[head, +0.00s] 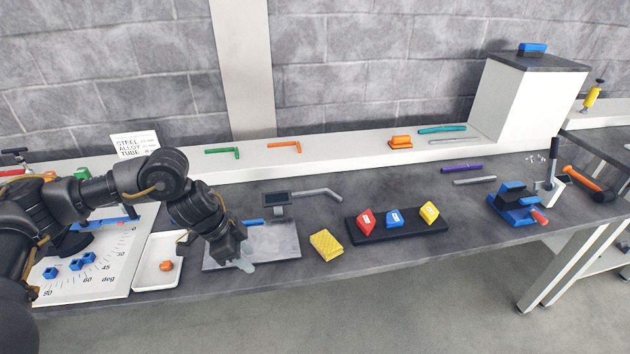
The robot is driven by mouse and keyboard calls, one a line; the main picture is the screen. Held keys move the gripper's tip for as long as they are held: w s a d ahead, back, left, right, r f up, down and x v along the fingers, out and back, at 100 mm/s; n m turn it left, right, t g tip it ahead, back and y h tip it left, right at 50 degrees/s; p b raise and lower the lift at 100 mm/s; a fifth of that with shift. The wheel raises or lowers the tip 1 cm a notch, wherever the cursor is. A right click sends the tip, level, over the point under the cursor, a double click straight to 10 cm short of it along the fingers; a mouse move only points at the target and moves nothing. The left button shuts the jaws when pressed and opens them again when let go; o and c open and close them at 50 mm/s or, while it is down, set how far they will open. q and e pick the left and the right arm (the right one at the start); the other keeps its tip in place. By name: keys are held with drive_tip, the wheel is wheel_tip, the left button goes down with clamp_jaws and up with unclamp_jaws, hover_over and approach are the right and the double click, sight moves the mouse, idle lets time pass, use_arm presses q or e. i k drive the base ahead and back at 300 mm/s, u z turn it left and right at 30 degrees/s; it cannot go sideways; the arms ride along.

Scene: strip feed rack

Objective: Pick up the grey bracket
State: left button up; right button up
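A grey L-shaped piece (318,192), which looks like the grey bracket, lies on the dark worktop behind the grey plate, just right of the small display. Its short end bends down to the right. My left gripper (245,266) points down over the front part of the grey plate (279,242), nearer the front edge than the bracket and to its left. Its pale fingertips are small, and I cannot tell whether they are open or shut. No bracket shows at the fingertips. My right gripper is not in view.
A small display (276,198) stands between gripper and bracket. A yellow sponge-like block (326,245) and a black rack (398,233) with red, blue and yellow pieces lie in front. Green (222,151) and orange (284,145) brackets rest on the white ledge.

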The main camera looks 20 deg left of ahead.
sight(304, 194)
drive_tip(key=i, duration=1.25)
